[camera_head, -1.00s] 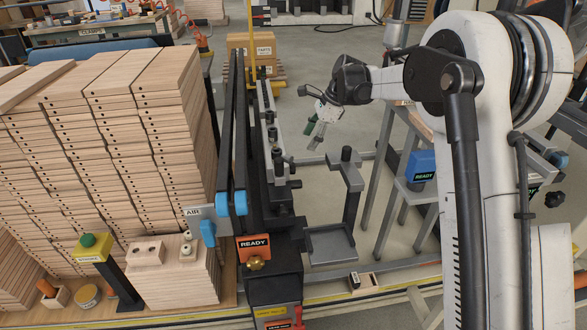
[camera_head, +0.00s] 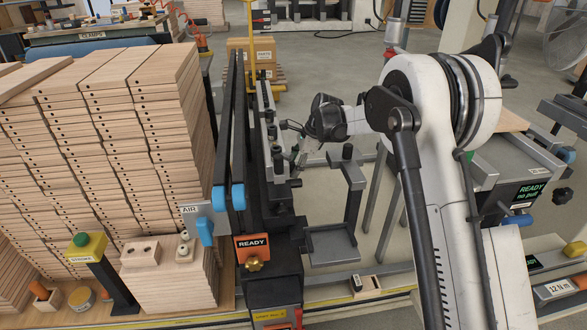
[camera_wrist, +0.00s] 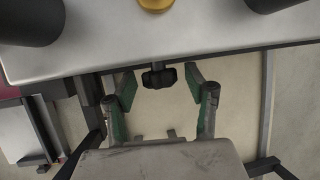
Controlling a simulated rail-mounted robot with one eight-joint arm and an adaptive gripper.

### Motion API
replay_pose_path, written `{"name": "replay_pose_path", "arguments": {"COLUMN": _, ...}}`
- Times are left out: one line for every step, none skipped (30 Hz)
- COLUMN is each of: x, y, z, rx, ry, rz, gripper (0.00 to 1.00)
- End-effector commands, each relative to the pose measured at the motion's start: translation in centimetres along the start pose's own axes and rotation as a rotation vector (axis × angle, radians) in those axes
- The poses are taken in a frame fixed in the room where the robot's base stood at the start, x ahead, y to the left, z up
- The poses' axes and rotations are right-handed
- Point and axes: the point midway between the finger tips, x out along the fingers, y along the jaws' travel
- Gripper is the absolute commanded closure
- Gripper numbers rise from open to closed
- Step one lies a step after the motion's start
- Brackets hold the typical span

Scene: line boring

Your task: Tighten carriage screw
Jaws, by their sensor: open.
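In the wrist view a black knob-headed screw (camera_wrist: 159,78) sticks out from the edge of a pale grey metal bar (camera_wrist: 200,38). My gripper (camera_wrist: 160,84) is open, with its two green-padded fingers on either side of the knob. No contact between pads and knob is visible. In the head view my gripper (camera_head: 298,157) is beside the long grey rail of the black boring machine (camera_head: 268,205), at its right side. The knob between the fingers cannot be made out there.
A brass-coloured knob (camera_wrist: 155,4) and dark cylinders (camera_wrist: 30,18) stand on the bar. A grey bracket with a tray (camera_head: 332,240) stands in front of my gripper. Stacked drilled boards (camera_head: 110,120) fill the left. Floor shows beyond the rail.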

Motion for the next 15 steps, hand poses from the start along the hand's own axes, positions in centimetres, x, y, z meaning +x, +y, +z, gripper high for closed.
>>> {"name": "replay_pose_path", "arguments": {"x": 0.24, "y": 0.01, "z": 0.0, "rx": 0.0, "ry": 0.0, "rz": 0.0, "gripper": 0.5}}
{"name": "replay_pose_path", "arguments": {"x": 0.31, "y": 0.01, "z": 0.01, "rx": 0.0, "ry": 0.0, "rz": 0.0, "gripper": 0.5}}
{"name": "replay_pose_path", "arguments": {"x": 0.37, "y": 0.0, "z": 0.01, "rx": 0.0, "ry": 0.0, "rz": 0.0, "gripper": 0.5}}
{"name": "replay_pose_path", "arguments": {"x": 0.39, "y": 0.0, "z": 0.02, "rx": 0.0, "ry": 0.0, "rz": 0.0, "gripper": 0.5}}
{"name": "replay_pose_path", "arguments": {"x": 0.4, "y": 0.0, "z": 0.02, "rx": 0.0, "ry": 0.0, "rz": 0.0, "gripper": 0.5}}
{"name": "replay_pose_path", "arguments": {"x": 0.4, "y": 0.0, "z": 0.02, "rx": 0.0, "ry": 0.0, "rz": 0.0, "gripper": 0.5}}
{"name": "replay_pose_path", "arguments": {"x": 0.39, "y": 0.0, "z": 0.03, "rx": 0.0, "ry": 0.0, "rz": 0.0, "gripper": 0.5}}
{"name": "replay_pose_path", "arguments": {"x": 0.39, "y": 0.0, "z": 0.03, "rx": 0.0, "ry": 0.0, "rz": 0.0, "gripper": 0.5}}
{"name": "replay_pose_path", "arguments": {"x": 0.38, "y": 0.0, "z": 0.03, "rx": 0.0, "ry": 0.0, "rz": 0.0, "gripper": 0.5}}
{"name": "replay_pose_path", "arguments": {"x": 0.38, "y": 0.0, "z": 0.03, "rx": 0.0, "ry": 0.0, "rz": 0.0, "gripper": 0.5}}
{"name": "replay_pose_path", "arguments": {"x": 0.38, "y": 0.0, "z": 0.03, "rx": 0.0, "ry": 0.0, "rz": 0.0, "gripper": 0.53}}
{"name": "replay_pose_path", "arguments": {"x": 0.38, "y": 0.0, "z": 0.03, "rx": 0.0, "ry": 0.0, "rz": 0.0, "gripper": 0.58}}
{"name": "replay_pose_path", "arguments": {"x": 0.38, "y": 0.0, "z": 0.03, "rx": 0.0, "ry": 0.0, "rz": 0.0, "gripper": 0.62}}
{"name": "replay_pose_path", "arguments": {"x": 0.38, "y": 0.0, "z": 0.02, "rx": 0.0, "ry": 0.0, "rz": 0.0, "gripper": 0.66}}
{"name": "replay_pose_path", "arguments": {"x": 0.38, "y": 0.0, "z": 0.02, "rx": 0.0, "ry": 0.0, "rz": 0.0, "gripper": 0.72}}
